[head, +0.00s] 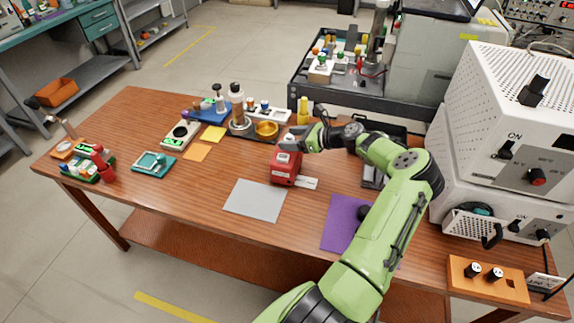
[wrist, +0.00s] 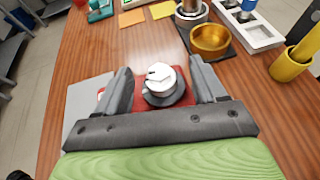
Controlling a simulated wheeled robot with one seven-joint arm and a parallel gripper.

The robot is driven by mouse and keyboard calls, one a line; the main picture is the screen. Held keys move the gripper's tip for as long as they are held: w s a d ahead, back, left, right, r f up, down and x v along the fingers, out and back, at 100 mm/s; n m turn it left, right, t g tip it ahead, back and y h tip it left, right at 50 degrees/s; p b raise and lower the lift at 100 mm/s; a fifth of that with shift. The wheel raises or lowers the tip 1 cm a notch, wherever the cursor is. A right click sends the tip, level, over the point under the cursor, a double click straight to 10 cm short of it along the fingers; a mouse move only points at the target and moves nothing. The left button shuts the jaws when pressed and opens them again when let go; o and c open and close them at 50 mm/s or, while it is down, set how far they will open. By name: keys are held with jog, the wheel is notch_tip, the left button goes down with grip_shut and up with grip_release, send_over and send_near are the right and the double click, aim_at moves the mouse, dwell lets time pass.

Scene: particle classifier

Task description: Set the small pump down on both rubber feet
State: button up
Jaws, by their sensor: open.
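A red box-shaped device (head: 286,170), which I take to be the small pump, stands on the wooden table. A round white-and-grey knob with a dark collar (wrist: 163,80) is on its top in the wrist view. My gripper (head: 291,143) is over the red device, pointing down. In the wrist view my gripper (wrist: 161,72) is open, with one finger on each side of the knob. I cannot tell whether the fingers touch it. The underside of the device and any rubber feet are hidden.
A grey mat (head: 255,200) lies in front of the red device, and a white card (head: 307,183) lies beside it. A purple mat (head: 340,222) is to the right, partly behind my arm. A gold bowl (wrist: 210,38) and yellow cylinder (wrist: 293,62) stand behind.

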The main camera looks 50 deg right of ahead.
jog(key=shift+w+a+f, duration=0.1)
jog(key=shift+w+f, duration=0.1)
jog(key=shift+w, duration=0.3)
jog(key=shift+r, duration=0.1)
jog(key=shift+c, duration=0.8)
grip_shut()
jog(key=shift+s, duration=0.1)
jog(key=shift+f, duration=0.2)
